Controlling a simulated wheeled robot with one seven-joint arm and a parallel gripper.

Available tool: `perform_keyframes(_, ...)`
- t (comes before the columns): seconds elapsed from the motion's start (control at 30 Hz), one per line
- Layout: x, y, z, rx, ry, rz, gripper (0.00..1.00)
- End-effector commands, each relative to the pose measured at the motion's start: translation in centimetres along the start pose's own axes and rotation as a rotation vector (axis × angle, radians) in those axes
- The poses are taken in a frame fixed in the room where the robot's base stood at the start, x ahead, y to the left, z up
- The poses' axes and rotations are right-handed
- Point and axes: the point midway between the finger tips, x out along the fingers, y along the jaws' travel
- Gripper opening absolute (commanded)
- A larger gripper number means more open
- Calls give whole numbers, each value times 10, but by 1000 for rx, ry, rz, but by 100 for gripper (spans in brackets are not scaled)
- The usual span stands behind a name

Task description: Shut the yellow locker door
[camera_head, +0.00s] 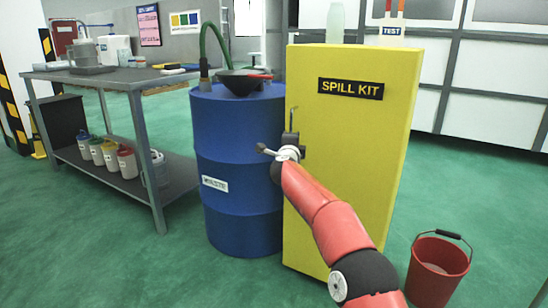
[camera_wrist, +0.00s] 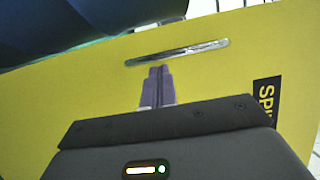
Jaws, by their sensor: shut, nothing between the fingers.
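The yellow locker (camera_head: 350,170) stands in the middle of the head view, with a black "SPILL KIT" label on its front door. A thin silver handle (camera_head: 292,118) is near the door's left edge; it also shows in the wrist view (camera_wrist: 178,53). I see no clear gap at the door, but I cannot tell if it is fully shut. My gripper (camera_wrist: 157,69) is shut and empty, in front of the door face with its fingertips close beside the handle. I cannot tell whether they touch the door. My arm hides part of the lower door.
A blue waste drum (camera_head: 237,165) with a funnel (camera_head: 240,82) stands close at the locker's left. A grey workbench (camera_head: 120,78) is farther left. A red bucket (camera_head: 433,277) is on the floor at the right. A bottle (camera_head: 335,22) stands on the locker.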

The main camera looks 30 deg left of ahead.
Motion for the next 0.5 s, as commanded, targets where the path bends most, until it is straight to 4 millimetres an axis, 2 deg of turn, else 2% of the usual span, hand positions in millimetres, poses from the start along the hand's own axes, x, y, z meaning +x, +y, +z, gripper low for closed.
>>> perform_keyframes(0.17, -19, 4, 7, -2, -1, 0, 0)
perform_keyframes(0.5, -69, 3, 27, -2, -1, 2, 0)
